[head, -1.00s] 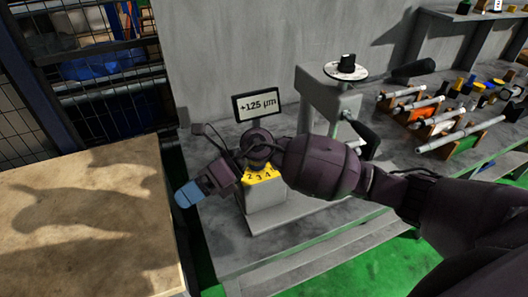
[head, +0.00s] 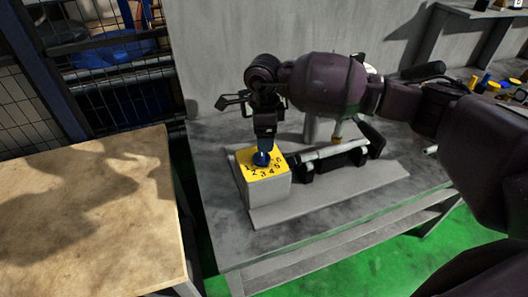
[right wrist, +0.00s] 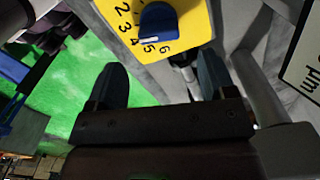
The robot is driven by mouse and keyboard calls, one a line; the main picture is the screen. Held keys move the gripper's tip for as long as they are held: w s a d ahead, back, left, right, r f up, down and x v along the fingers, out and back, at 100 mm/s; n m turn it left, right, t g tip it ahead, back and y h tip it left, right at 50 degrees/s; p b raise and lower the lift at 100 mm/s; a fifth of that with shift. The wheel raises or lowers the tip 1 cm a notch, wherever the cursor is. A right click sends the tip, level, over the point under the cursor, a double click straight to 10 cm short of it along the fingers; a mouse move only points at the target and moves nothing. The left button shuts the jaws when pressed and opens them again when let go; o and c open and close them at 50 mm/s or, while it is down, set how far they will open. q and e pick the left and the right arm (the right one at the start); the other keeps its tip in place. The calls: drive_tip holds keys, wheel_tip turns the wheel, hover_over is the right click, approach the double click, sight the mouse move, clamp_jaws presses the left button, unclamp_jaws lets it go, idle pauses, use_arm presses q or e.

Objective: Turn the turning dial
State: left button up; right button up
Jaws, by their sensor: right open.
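The turning dial (head: 261,158) is a blue knob on the yellow numbered top of a grey box (head: 268,190). In the right wrist view the dial (right wrist: 158,22) shows close up at the top, with numbers from 2 to 6 beside it. My right gripper (head: 265,146) points down just above the dial in the head view. In the wrist view its two dark fingers (right wrist: 160,78) are spread apart with nothing between them, and the knob lies beyond the gap. Whether a fingertip touches the knob cannot be told. My left gripper is not in view.
A shaft in a holder (head: 325,155) lies on the machine bed right of the box. A wooden table (head: 90,215) stands at left, with a mesh fence (head: 120,80) behind. In the wrist view a display (right wrist: 305,50) shows at right.

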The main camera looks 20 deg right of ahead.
sight(262, 155)
wheel_tip(262, 155, down, 7)
drive_tip(key=shift+f, duration=0.1)
idle(0.3)
drive_tip(key=c, duration=0.9)
